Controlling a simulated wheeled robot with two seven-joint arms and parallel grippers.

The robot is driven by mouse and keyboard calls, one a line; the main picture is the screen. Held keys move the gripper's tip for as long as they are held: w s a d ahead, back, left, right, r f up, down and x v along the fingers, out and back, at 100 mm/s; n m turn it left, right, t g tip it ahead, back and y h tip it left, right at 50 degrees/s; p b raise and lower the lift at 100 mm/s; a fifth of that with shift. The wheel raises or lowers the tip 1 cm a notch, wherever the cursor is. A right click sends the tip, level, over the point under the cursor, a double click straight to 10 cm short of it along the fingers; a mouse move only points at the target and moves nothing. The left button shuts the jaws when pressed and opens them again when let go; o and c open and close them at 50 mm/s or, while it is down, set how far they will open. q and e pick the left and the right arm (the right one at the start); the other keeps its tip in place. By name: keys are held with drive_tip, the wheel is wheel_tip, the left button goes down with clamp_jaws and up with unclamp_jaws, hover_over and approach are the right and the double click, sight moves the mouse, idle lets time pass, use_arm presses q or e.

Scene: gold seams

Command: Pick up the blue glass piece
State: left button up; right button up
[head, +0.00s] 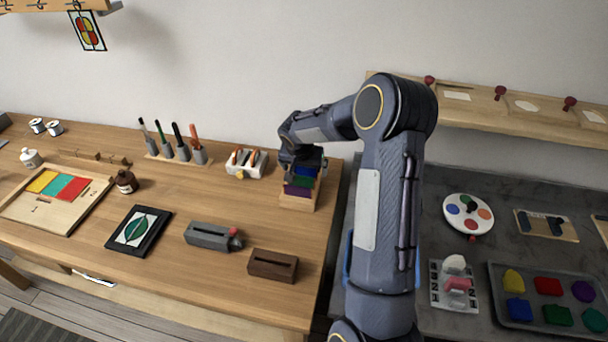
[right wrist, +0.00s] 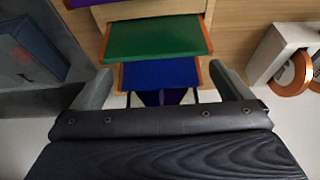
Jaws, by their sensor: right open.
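The blue glass piece (right wrist: 160,73) stands in a wooden rack (head: 297,203) at the right end of the wooden table. In the right wrist view it lies between the fingertips of my right gripper (right wrist: 160,70), with a gap on each side. The gripper is open and holds nothing. In the head view the right gripper (head: 303,157) is over the back of the rack and partly hides it. A green glass piece (right wrist: 158,38) is next to the blue one. A purple piece (head: 297,190) is in front. My left gripper is not in view.
A white holder (head: 246,163) with orange-rimmed rolls stands left of the rack. A dark slotted block (head: 273,266) and a grey tool (head: 212,235) lie nearer the front. A grey counter with a tray of coloured pieces (head: 508,325) is at right. The wall is close behind.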

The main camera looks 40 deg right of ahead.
drive_tip(key=c, duration=1.1)
